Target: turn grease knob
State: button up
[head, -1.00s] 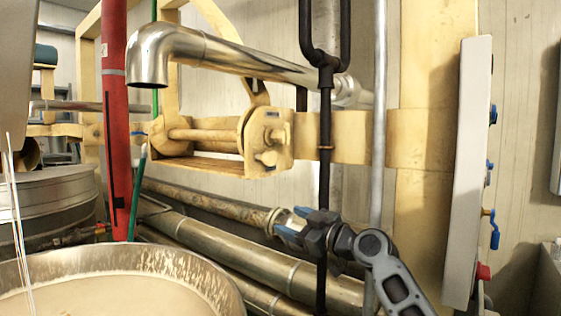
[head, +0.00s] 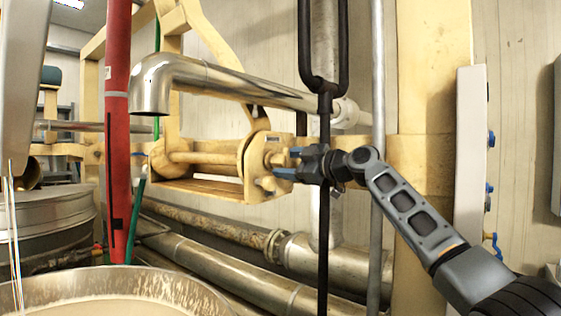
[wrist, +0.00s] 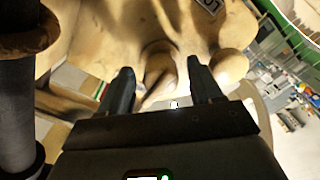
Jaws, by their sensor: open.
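The yellow grease unit with its end plate (head: 255,158) is mounted on the yellow beam, left of my gripper in the head view. A yellow knob (head: 275,159) sticks out from its right face. My gripper (head: 285,163) is open, with its blue fingers pointing left at the knob. In the wrist view my gripper (wrist: 160,70) has a finger on each side of a yellow knob-like part (wrist: 158,62). I cannot tell whether the fingers touch it. A second rounded yellow knob (wrist: 231,65) lies right of the right finger.
A black vertical pipe (head: 324,235) runs close by my gripper, and a grey pipe (head: 376,90) stands to its right. A steel spout (head: 190,75) hangs above the unit. Large steel pipes (head: 220,262) run below. A kettle (head: 135,277) stands at front left.

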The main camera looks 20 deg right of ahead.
jog(key=shift+x, duration=1.35)
jog(key=c, duration=1)
